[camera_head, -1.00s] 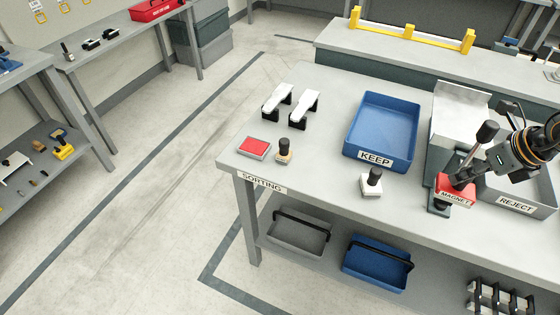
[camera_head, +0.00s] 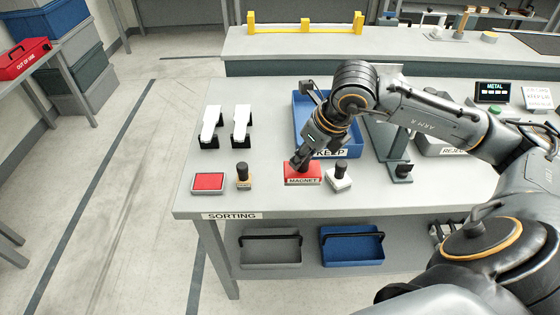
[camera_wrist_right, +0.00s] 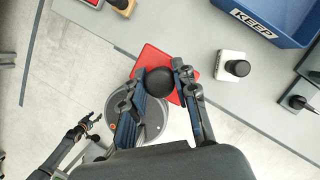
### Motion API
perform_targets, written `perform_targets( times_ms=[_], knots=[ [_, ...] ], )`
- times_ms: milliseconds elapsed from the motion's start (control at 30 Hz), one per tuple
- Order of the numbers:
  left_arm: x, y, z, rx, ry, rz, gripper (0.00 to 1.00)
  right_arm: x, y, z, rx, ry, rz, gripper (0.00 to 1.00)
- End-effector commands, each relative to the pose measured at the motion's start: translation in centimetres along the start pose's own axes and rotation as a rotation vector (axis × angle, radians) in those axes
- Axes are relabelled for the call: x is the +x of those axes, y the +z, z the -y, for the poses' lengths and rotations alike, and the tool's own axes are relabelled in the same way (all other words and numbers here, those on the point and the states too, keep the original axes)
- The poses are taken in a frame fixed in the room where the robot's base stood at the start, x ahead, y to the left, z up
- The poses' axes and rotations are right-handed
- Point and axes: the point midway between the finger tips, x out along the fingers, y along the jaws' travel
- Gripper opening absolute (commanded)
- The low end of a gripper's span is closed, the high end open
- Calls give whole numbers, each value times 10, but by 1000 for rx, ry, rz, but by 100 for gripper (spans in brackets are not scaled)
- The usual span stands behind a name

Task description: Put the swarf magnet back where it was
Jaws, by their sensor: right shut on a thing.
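The swarf magnet (camera_head: 303,177) is a red block labelled MAGNET with a round black knob. My right gripper (camera_head: 301,161) is shut on its knob, near the front of the sorting table. In the right wrist view, my right gripper's fingers (camera_wrist_right: 160,88) stand on both sides of the knob, with the red block (camera_wrist_right: 150,60) beneath. Whether the block touches the tabletop is hard to tell. It is between a small PART stamp (camera_head: 243,178) and a white block with a black knob (camera_head: 339,179). My left gripper (camera_wrist_right: 88,123) shows at the wrist view's lower left, fingers apart and empty.
A red pad (camera_head: 208,183) lies at the table's front left; two black-and-white holders (camera_head: 240,122) stand behind. The blue KEEP tray (camera_head: 299,113) is partly behind my right arm. A dark stand (camera_head: 398,172) is right of the white block. Bare tabletop (camera_head: 270,150) lies left of the tray.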

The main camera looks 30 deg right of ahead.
Motion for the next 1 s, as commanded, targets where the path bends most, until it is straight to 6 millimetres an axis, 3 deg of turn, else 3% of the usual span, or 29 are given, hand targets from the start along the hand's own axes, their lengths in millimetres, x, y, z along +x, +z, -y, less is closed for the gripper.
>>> perform_targets(
  times_ms=[133,400,633,800,1000],
  knots=[
    [-21,0,-1,0,2,2,51,24,30,12,3,5,0,0],
    [-32,-1,4,-1,-5,2,51,82,43,26,0,1,-1,0],
    [-36,-2,6,-3,-7,1,51,103,48,30,-1,1,-1,0],
    [-51,-5,7,-3,-8,0,51,123,38,30,-1,1,-2,0],
    [-50,-5,7,-3,-8,0,51,130,36,31,-3,-1,2,0]
  ],
)
